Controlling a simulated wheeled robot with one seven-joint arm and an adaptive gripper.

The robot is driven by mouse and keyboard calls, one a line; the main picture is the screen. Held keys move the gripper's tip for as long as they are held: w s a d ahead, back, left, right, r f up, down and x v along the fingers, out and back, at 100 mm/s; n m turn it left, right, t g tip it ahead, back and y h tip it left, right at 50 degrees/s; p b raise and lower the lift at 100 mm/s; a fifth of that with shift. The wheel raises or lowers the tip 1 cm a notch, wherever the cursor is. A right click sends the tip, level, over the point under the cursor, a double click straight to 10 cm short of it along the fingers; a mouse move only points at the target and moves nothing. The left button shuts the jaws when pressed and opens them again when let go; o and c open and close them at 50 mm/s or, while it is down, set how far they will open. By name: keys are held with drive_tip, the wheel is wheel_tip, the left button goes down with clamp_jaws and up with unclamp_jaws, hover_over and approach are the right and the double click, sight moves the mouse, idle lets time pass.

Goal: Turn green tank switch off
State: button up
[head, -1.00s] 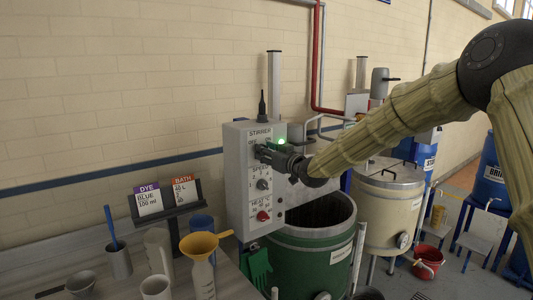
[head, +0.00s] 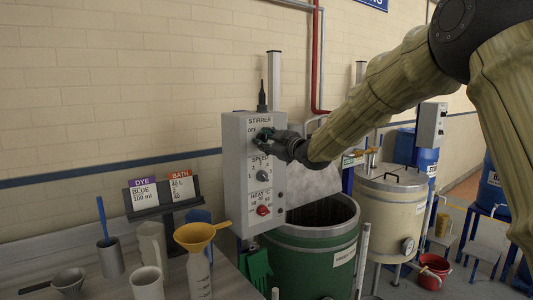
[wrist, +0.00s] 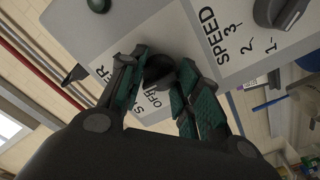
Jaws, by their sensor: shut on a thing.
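The grey control box (head: 238,190) stands beside the green tank (head: 310,262), its panel marked STIRRER, SPEED and HEAT. My gripper (head: 266,135) is at the STIRRER switch at the top of the panel. In the wrist view, the fingers of my gripper (wrist: 160,85) are shut on the dark round knob of the stirrer switch (wrist: 160,68), one on each side. The OFF lettering shows just beside the knob. A dark green lamp (wrist: 98,4) at the panel edge shows no glow. In the head view my gripper hides most of the switch.
Below are the SPEED knob (head: 262,175) and red HEAT knob (head: 263,211). A bench at left holds a yellow funnel (head: 200,234), cups and a card stand (head: 165,205). A cream tank (head: 390,215) stands right of the green tank.

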drive_tip(key=n+b, duration=0.9)
drive_tip(key=b, duration=0.1)
drive_tip(key=shift+n, duration=0.4)
drive_tip(key=o, duration=1.1)
drive_tip(key=shift+c, duration=0.2)
drive_tip(key=v, duration=1.2)
